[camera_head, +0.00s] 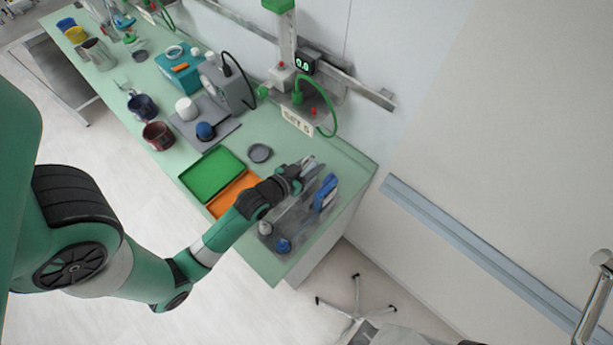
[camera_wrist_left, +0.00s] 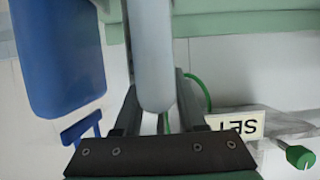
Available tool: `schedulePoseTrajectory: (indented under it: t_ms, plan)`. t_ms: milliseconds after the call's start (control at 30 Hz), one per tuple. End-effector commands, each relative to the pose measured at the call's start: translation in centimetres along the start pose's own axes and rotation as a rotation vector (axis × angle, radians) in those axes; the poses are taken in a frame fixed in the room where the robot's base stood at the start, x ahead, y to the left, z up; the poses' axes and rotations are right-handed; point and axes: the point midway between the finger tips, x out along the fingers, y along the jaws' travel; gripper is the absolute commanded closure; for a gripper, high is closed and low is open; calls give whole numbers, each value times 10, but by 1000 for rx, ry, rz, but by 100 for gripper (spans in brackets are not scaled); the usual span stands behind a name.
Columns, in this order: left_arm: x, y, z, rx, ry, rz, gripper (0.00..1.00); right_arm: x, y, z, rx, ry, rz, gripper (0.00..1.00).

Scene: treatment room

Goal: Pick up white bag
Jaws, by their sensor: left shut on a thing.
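My left gripper (camera_head: 299,170) is over the far right end of the green counter, by the grey tray. In the left wrist view, its two fingers (camera_wrist_left: 160,108) are closed around a narrow, pale grey-white thing with a rounded end. I take this for the white bag (camera_wrist_left: 152,60), seen edge-on; its full shape is hidden. In the head view, only a small pale part of the white bag (camera_head: 308,161) shows at the fingertips. My right gripper is not in view.
The grey tray (camera_head: 298,217) holds a blue thing (camera_head: 326,193) close beside my left gripper; this blue thing also fills the left of the wrist view (camera_wrist_left: 60,55). A green tray (camera_head: 212,173), an orange tray (camera_head: 232,195) and a grey disc (camera_head: 260,153) are nearby. A stand with a green hose (camera_head: 325,105) rises behind.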

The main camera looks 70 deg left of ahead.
Motion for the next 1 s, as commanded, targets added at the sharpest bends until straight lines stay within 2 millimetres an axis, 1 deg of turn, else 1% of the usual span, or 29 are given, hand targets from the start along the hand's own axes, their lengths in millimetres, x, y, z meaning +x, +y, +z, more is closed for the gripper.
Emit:
schedulePoseTrajectory:
  t_ms: [267,367,467,567,667,767,800,900,1000]
  plan:
    - [-2,0,-8,0,6,0,100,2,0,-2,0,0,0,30]
    - [-6,0,-17,0,7,0,100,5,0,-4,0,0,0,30]
    - [-12,0,-32,0,9,0,100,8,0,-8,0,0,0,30]
    - [-29,-5,-42,-1,5,-2,100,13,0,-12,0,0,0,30]
    - [-52,-11,-55,-1,5,-4,100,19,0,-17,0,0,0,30]
    - [-83,-19,-73,-2,6,-6,100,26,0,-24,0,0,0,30]
    - [-97,-25,-69,-6,1,-10,100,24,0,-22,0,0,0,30]
    - [-129,-36,-68,-8,1,-12,100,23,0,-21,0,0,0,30]
    - [-148,-42,-71,-8,-2,-10,100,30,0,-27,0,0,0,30]
